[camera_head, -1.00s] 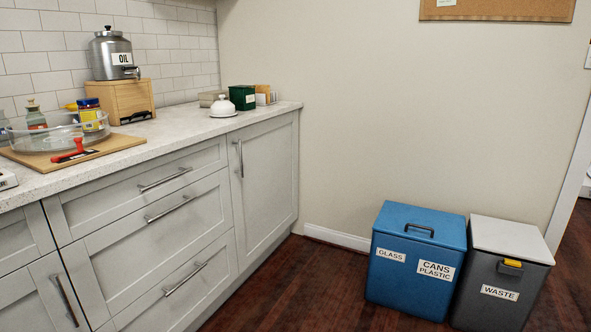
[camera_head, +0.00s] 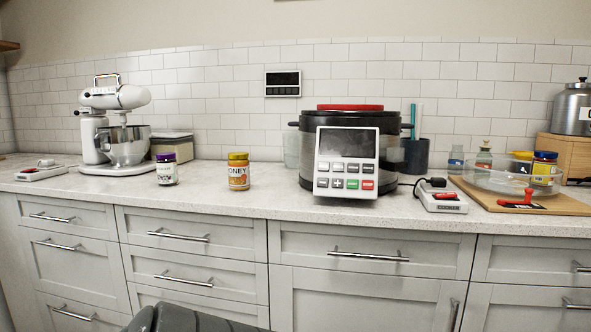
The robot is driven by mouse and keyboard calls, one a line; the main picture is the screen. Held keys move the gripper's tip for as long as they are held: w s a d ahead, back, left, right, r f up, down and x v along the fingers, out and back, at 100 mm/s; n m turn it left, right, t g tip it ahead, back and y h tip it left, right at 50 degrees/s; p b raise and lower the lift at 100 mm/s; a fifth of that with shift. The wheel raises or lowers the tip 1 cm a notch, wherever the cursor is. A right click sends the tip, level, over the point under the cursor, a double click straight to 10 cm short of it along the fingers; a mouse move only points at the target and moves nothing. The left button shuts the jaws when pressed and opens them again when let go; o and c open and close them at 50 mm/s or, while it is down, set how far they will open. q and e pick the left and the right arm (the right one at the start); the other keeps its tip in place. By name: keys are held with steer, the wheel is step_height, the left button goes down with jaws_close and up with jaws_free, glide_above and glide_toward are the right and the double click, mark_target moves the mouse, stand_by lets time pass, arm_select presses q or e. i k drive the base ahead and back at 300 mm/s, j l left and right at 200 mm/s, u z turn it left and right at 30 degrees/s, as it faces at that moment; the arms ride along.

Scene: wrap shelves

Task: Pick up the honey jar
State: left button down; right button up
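The honey jar (camera_head: 238,172) stands upright on the light stone counter (camera_head: 215,205), left of the middle of the view. It has a yellow lid, amber sides and a label reading HONEY. Nothing touches it. Neither of my grippers shows in the view. A dark grey rounded part, which looks like mine, shows at the bottom edge, below the counter and in front of the drawers.
A purple-lidded jar (camera_head: 166,169) stands left of the honey. A stand mixer (camera_head: 118,120) is further left. A large cooker (camera_head: 350,150) with a control panel stands right. A glass dish (camera_head: 500,178) sits on a wooden board at far right. The counter before the honey is clear.

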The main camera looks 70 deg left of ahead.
mark_target(239, 174)
steer(key=u, duration=2.65)
steer(key=i+l, duration=0.1)
steer(key=z, duration=0.05)
